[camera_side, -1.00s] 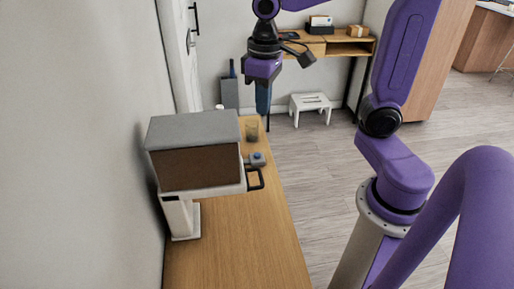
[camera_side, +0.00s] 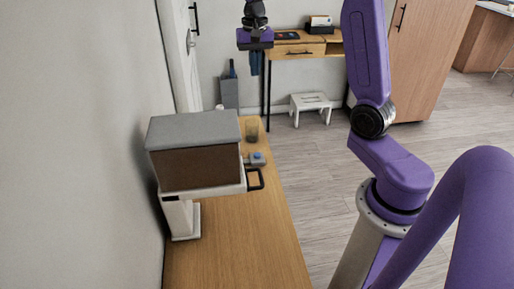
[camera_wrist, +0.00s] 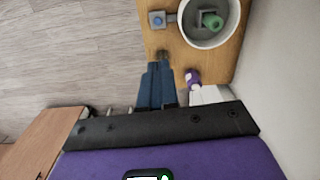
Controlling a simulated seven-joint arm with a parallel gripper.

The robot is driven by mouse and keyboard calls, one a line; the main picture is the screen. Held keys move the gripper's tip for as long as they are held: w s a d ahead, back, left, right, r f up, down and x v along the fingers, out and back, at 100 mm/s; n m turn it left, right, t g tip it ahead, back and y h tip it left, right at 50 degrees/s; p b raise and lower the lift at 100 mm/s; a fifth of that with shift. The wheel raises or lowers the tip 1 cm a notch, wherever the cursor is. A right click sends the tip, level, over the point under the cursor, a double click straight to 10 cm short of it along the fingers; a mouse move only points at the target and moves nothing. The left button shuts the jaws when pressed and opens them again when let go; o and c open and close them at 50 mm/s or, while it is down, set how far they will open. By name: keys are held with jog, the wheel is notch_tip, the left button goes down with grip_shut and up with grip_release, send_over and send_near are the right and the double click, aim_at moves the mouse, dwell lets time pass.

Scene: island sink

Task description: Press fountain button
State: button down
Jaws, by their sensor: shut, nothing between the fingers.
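A small blue button (camera_side: 257,158) sits on a grey block on the wooden table, right of the grey-topped box. In the wrist view, the blue button (camera_wrist: 157,19) is near the top, beside a round white bowl (camera_wrist: 236,22) with a green-topped piece in it. My gripper (camera_side: 254,74) hangs with its fingers down, beyond and above the button, apart from it. Its blue fingers also show in the wrist view (camera_wrist: 158,66), shut together and empty. The bowl cannot be made out in the side view.
A purple-and-white item (camera_wrist: 193,77) lies near my fingers. The table's front is clear.

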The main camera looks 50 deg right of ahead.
jog(key=d+f, duration=0.1)
jog(key=d, duration=0.1)
send_over(257, 154)
notch_tip(257, 154, down, 17)
jog(key=shift+r+m, duration=0.2)
jog(key=shift+m, duration=0.2)
notch_tip(257, 154, down, 14)
jog(key=shift+r, duration=0.1)
dwell(0.5)
jog(key=shift+f, duration=0.2)
